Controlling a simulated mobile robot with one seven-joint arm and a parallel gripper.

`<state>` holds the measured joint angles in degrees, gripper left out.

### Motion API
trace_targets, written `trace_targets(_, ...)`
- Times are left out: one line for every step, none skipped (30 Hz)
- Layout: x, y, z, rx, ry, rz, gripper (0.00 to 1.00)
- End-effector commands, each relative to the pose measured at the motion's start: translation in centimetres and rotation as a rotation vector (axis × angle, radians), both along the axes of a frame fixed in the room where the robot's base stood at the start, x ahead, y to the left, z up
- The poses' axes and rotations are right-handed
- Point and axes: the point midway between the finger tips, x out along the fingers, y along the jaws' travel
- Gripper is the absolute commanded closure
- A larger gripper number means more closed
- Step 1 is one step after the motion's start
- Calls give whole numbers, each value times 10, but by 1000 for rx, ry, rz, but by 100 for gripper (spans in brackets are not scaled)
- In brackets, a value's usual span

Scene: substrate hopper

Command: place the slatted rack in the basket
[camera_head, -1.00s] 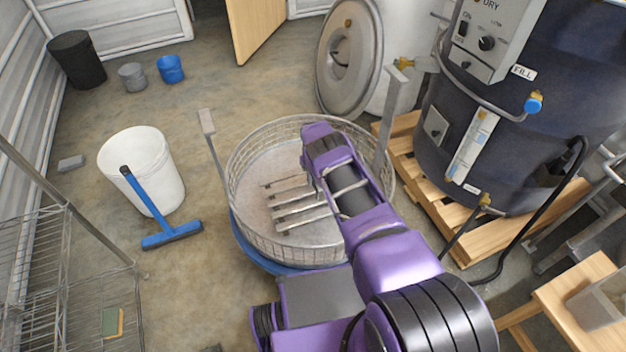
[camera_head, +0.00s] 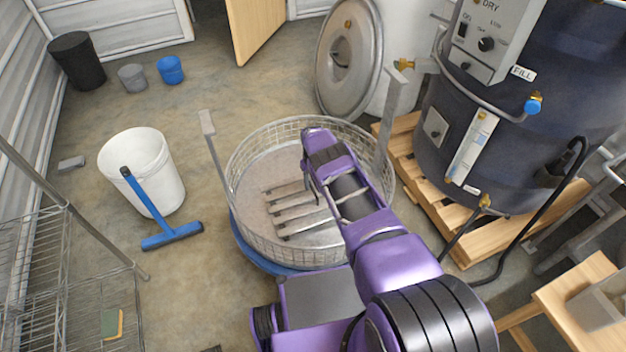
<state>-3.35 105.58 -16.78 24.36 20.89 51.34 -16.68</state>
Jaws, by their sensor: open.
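The slatted rack (camera_head: 298,208), with several pale metal slats, lies inside the round wire basket (camera_head: 243,226), on its floor to the right of the middle. My purple arm covers the rack's right end. The basket has a mesh side wall and a grey floor, and stands on a blue round base. My gripper (camera_head: 313,187) is over the basket's right half, above the rack's right part. Its fingers are mostly hidden behind my arm; it is open, and I cannot tell whether it touches the rack.
Two upright posts, one at left (camera_head: 213,150) and one at right (camera_head: 389,120), rise beside the basket. A white bucket (camera_head: 160,180) with a blue squeegee (camera_head: 172,236) stands left. A dark drum (camera_head: 455,130) on a wooden pallet (camera_head: 405,160) stands right. Floor between bucket and basket is clear.

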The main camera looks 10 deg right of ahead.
Motion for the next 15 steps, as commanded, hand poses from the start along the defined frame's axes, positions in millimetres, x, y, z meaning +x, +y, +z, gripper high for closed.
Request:
trace_targets(0,0,1,0,0,0,55)
trace_targets(1,0,2,0,0,0,55)
trace_targets(1,0,3,0,-1,1,55)
trace_targets(1,0,5,-1,0,1,55)
trace_targets(1,0,6,-1,0,1,55)
trace_targets(1,1,9,-1,-1,1,55)
trace_targets(1,1,11,-1,-1,0,55)
trace_targets(1,1,13,-1,0,0,55)
trace_targets(2,0,28,1,-3,0,55)
trace_targets(2,0,36,1,-3,0,55)
trace_targets(2,0,43,1,-3,-1,55)
trace_targets(1,0,52,0,-2,-1,55)
trace_targets(1,0,58,0,-1,-1,55)
trace_targets(2,0,64,1,-3,-2,55)
trace_targets(2,0,73,1,-3,-2,55)
